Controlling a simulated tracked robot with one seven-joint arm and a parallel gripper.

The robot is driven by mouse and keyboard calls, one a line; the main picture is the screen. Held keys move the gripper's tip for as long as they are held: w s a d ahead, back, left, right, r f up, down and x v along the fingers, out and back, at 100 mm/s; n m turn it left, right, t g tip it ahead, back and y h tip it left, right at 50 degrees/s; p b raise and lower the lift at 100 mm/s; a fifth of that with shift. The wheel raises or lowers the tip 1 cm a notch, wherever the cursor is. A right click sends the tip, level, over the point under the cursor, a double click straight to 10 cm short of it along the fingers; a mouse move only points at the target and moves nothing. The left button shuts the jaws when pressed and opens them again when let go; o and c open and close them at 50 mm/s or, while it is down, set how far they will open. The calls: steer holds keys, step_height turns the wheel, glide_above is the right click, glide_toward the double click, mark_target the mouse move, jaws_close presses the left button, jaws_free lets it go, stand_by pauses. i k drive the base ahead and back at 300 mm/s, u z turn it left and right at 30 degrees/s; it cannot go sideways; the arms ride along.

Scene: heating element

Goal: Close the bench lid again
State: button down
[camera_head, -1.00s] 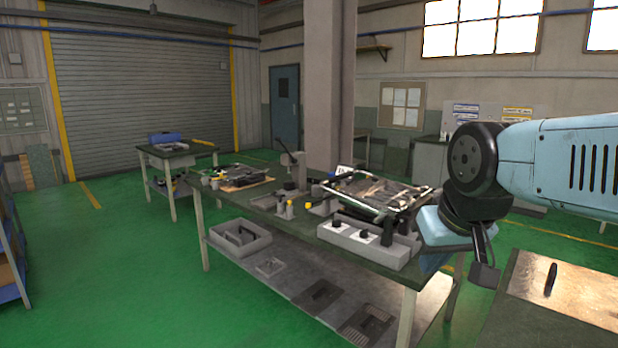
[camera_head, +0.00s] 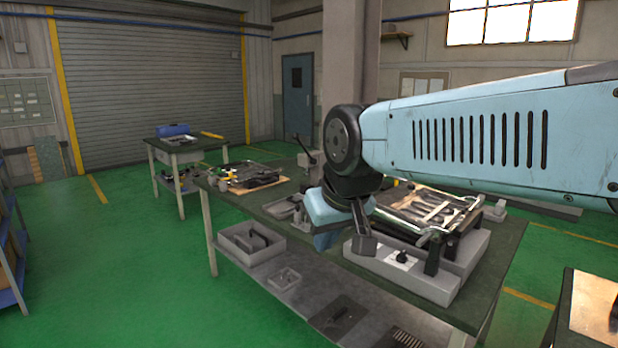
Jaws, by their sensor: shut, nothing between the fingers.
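The green-topped workbench (camera_head: 505,272) stands in front of me. My gripper (camera_head: 345,236) hangs at the end of my arm, over the left end of the grey unit. It is shut and empty. My arm hides the back of the unit and part of the panel. I cannot tell whether the gripper touches anything.
More dark parts (camera_head: 248,178) lie at the bench's left end. A grey tray (camera_head: 252,242) sits on the lower shelf. A smaller table (camera_head: 178,152) stands farther back, and another bench (camera_head: 592,300) is at the lower right. Green floor at the left is open.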

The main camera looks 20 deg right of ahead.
mark_target(424, 214)
steer(key=z, duration=0.1)
steer(key=i, duration=0.85)
steer(key=z, duration=0.5)
